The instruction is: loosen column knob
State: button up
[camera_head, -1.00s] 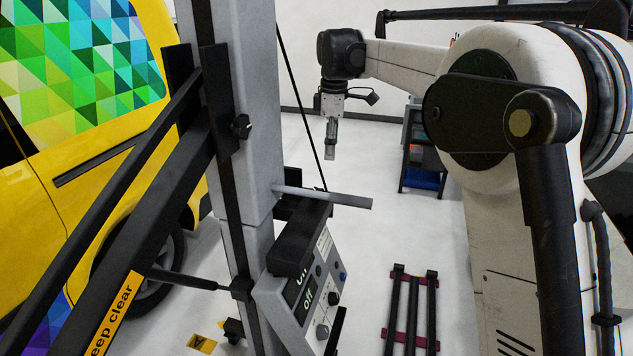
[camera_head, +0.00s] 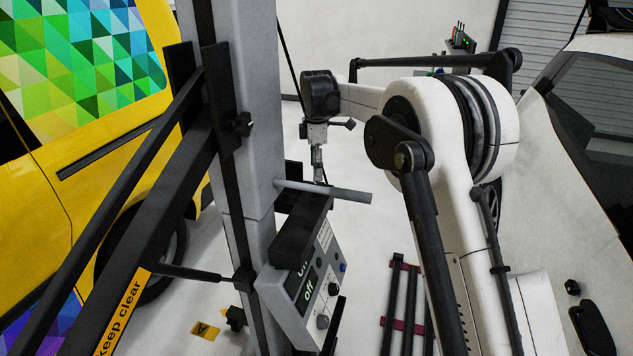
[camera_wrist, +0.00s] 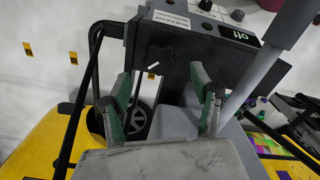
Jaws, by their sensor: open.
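A black knob (camera_head: 243,124) sits on the side of the grey column (camera_head: 262,160) in the head view. Another black knob (camera_head: 236,318) shows low by the column's foot. In the wrist view a black lobed knob (camera_wrist: 160,53) is on the dark housing; I cannot tell which head-view knob it matches. My gripper (camera_head: 319,178) points down behind the grey rod, right of the column, its tips partly hidden. In the wrist view my gripper (camera_wrist: 163,76) is open and empty, its green-edged fingers apart. The lobed knob appears beyond the fingertips, between them, not touched.
The control box (camera_head: 305,300) with an "off" display stands below the grey rod (camera_head: 335,194), which juts right from the column. A yellow car (camera_head: 75,150) is at left, behind black slanted bars. A black-and-red rack (camera_head: 400,300) is on the floor. A white car (camera_head: 600,130) is at right.

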aim_at(317, 184)
jog(key=shift+f+p, duration=0.3)
jog(key=shift+f, duration=2.5)
jog(key=c, duration=1.1)
